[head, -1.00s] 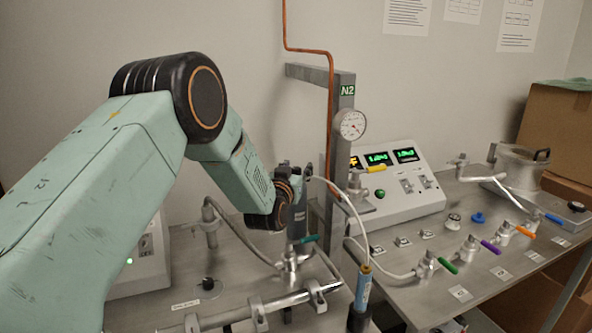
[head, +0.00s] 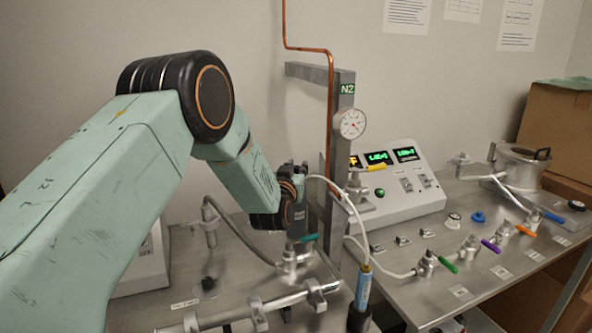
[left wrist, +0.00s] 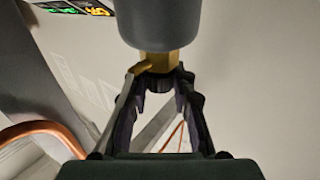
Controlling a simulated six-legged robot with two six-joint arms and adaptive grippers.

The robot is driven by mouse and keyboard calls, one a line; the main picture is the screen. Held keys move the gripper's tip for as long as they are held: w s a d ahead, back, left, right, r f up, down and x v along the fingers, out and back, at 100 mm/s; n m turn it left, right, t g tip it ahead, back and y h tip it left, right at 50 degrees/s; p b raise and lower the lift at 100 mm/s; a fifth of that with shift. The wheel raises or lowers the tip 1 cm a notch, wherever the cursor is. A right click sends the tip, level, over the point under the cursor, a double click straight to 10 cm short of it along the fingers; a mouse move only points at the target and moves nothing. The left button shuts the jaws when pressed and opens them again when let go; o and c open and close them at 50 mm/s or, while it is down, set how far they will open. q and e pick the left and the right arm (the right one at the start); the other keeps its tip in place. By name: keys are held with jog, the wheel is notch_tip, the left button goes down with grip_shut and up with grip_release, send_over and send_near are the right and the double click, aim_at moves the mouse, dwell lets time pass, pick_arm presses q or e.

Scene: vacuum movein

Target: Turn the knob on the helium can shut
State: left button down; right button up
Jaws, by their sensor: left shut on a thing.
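In the left wrist view a grey cylinder, apparently the helium can (left wrist: 160,20), fills the top middle. A brass knob or valve piece (left wrist: 158,62) sits on its end. The fingers of my left gripper (left wrist: 158,80) are closed on this brass piece from both sides. In the head view my left gripper (head: 301,188) is beside the grey post, above a short grey cylinder that seems to be the same can (head: 299,222). The knob and the fingertips are mostly hidden there. My right gripper does not show.
The grey post (head: 343,150) with the N2 label, copper pipe (head: 331,110) and dial gauge (head: 352,124) stands close right of the gripper. A white hose (head: 352,222) and a blue cylinder (head: 362,288) are in front. A valve with a teal handle (head: 308,238) is just below.

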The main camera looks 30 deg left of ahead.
pick_arm(q)
jog(key=shift+y, duration=0.3)
jog(key=c, duration=1.1)
grip_release()
jog(key=v, duration=1.2)
